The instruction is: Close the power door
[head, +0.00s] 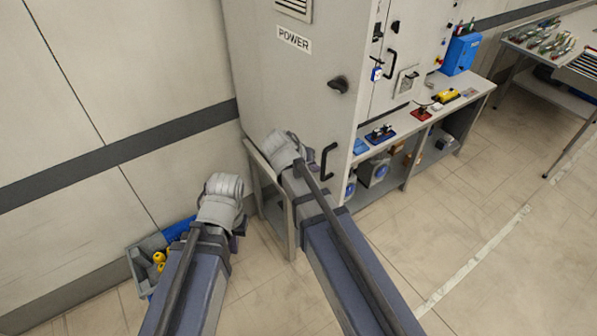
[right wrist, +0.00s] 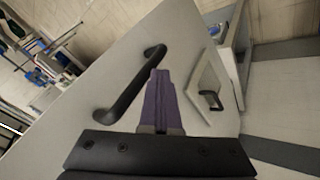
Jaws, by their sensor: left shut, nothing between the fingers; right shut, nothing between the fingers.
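The power door (head: 287,85) is a tall pale grey panel with a POWER label (head: 294,39), a black knob (head: 338,84) and a black bar handle (head: 328,161) low near its right edge. My left gripper (head: 222,190) is shut, lower left.
A workbench (head: 475,92) with small tools and a blue box (head: 460,54) stands right of the cabinet. A grey bin (head: 146,262) with yellow items lies on the floor at lower left. A table (head: 560,95) stands at far right. The floor at lower right is clear.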

